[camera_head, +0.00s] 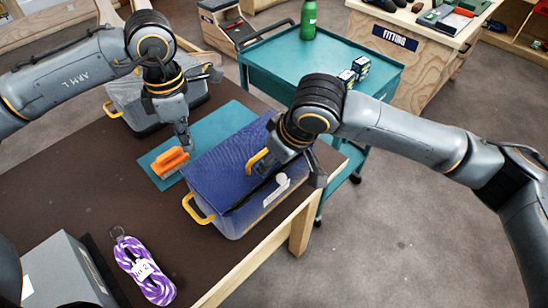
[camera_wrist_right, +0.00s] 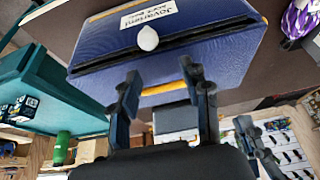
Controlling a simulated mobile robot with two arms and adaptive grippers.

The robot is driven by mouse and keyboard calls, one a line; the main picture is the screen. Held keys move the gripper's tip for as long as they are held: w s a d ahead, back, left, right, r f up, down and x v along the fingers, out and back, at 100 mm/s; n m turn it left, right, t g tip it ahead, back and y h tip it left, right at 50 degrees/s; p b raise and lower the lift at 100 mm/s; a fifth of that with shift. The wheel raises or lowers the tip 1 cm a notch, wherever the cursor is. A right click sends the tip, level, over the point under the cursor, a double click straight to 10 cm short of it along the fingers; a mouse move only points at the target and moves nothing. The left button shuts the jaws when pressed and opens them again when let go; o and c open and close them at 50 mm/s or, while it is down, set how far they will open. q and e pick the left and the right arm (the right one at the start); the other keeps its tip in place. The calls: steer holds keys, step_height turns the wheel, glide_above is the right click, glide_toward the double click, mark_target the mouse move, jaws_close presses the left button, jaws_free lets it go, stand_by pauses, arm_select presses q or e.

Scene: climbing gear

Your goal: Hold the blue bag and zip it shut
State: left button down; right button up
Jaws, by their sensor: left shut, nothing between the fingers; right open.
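The blue bag (camera_head: 222,172) stands on the brown table, with a yellow handle at each end. In the right wrist view the bag (camera_wrist_right: 225,62) shows a dark zip strip, a white label with lettering and a white rounded pull (camera_wrist_right: 148,38) beside the strip. How far the zip is open I cannot tell. My right gripper (camera_wrist_right: 163,82) is open at the bag's far end, its fingers on either side of a yellow handle (camera_wrist_right: 165,89). My left gripper (camera_head: 187,147) is shut and empty, left of the bag near an orange object (camera_head: 169,162).
The orange object lies on a teal mat (camera_head: 232,117). A grey bag (camera_head: 125,97) stands behind, and a purple-white rope coil (camera_head: 146,270) and grey box (camera_head: 62,275) lie in front. A teal cart (camera_head: 270,60) with a green bottle (camera_head: 308,20) stands beyond.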

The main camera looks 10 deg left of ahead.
steer(key=v, duration=1.2)
